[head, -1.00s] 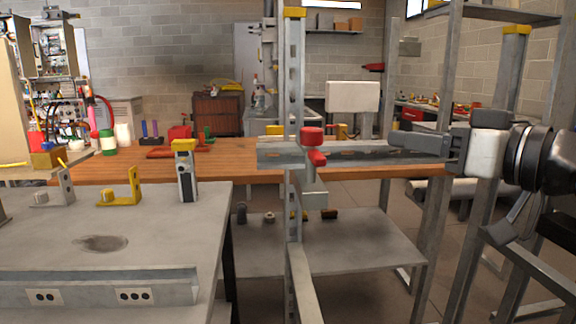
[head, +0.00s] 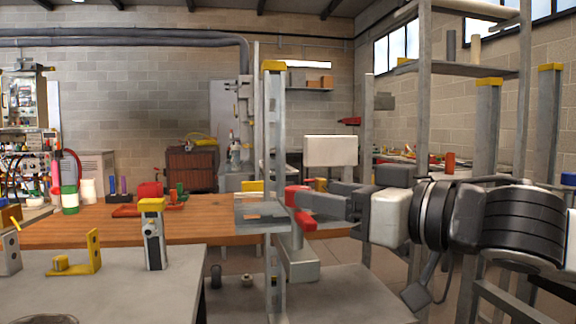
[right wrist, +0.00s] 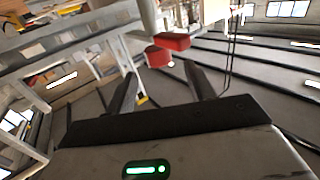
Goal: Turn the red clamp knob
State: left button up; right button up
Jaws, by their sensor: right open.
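The red clamp knob (head: 296,195) is on a grey metal clamp that stands by the upright post, with a second red part (head: 304,220) just below it. My right gripper (head: 312,203) reaches in from the right, its fingertips close beside the red parts and partly overlapping them. In the right wrist view the gripper (right wrist: 162,85) has its two dark fingers spread apart with nothing held. There the red knob (right wrist: 172,41) and the lower red part (right wrist: 158,57) appear beyond the fingertips, roughly between them. Contact cannot be made out. My left gripper is out of view.
The grey upright post (head: 273,130) with a yellow cap stands just left of the clamp. A wooden bench (head: 200,225) lies behind, and a grey table (head: 120,285) with a yellow bracket (head: 75,262) is at left. Metal frame posts (head: 484,130) stand behind my right arm.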

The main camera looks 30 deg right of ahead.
aim_at(289, 187)
jog(key=b+x, duration=0.1)
jog(key=x, duration=0.5)
jog(key=shift+w+a+f+b, duration=0.15)
jog(key=shift+w+f+b, duration=0.05)
jog(key=shift+w+b, duration=0.2)
jog(key=shift+w+a+r, duration=0.15)
jog(key=shift+w+a, duration=0.05)
jog(key=shift+w, duration=0.25)
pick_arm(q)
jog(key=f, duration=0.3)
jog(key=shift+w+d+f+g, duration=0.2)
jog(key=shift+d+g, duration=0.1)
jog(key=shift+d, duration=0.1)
pick_arm(e)
jog(key=c, duration=1)
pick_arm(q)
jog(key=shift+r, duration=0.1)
